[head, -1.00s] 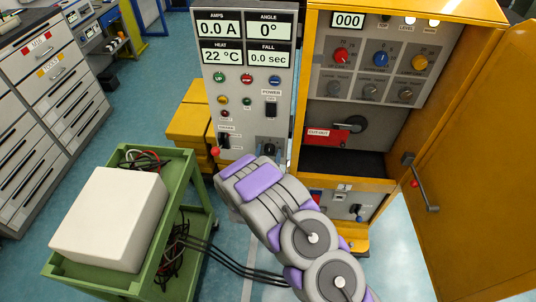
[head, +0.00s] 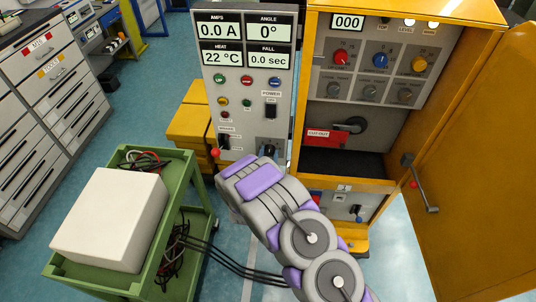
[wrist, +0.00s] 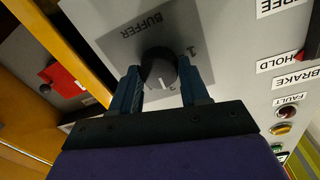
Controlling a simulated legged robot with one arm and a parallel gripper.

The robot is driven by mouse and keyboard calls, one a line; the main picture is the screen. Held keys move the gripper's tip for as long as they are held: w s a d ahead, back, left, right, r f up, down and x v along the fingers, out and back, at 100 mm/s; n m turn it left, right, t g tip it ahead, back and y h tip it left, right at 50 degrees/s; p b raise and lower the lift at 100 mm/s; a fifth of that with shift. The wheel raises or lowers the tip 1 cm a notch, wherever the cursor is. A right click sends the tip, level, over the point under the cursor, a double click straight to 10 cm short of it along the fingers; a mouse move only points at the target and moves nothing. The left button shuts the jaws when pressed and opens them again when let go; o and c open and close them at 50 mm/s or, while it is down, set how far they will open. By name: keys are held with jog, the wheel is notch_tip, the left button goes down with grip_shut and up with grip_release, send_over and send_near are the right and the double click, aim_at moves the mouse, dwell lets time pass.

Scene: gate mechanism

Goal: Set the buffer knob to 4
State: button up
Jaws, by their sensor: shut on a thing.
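The buffer knob (wrist: 159,70) is a round black knob on a dark plate marked BUFFER on the grey panel. In the wrist view my gripper (wrist: 160,82) has its two blue fingers on either side of the knob, shut on it. A white mark on the knob faces the lower edge of the picture, near small digits. A 1 shows to the right of the knob; other digits are partly hidden by the fingers and knob. In the head view the arm reaches the panel's lower right, and the wrist hides the gripper there. A dark knob top (head: 269,148) shows just above the wrist.
The grey panel (head: 244,85) reads 0.0 A, 0°, 22 °C and 0.0 sec. HOLD, BRAKE and FAULT labels lie right of the knob in the wrist view. A yellow cabinet (head: 301,90) with an open door stands right. A green cart (head: 170,230) with a white box stands left.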

jog(key=m+p, duration=0.2)
jog(key=m, duration=0.2)
jog(key=shift+d+p, duration=0.1)
jog(key=shift+p, duration=0.25)
jog(key=shift+f+m+g, duration=0.1)
jog(key=shift+m+g, duration=0.2)
jog(key=shift+m, duration=1.6)
jog(key=shift+d, duration=0.1)
jog(key=o, duration=1)
jog(key=shift+o, duration=0.2)
jog(key=s+a+p, duration=0.1)
jog(key=s, duration=1.6)
jog(key=shift+s+a+r, duration=0.15)
jog(key=shift+a+r, duration=0.15)
jog(key=shift+r, duration=0.1)
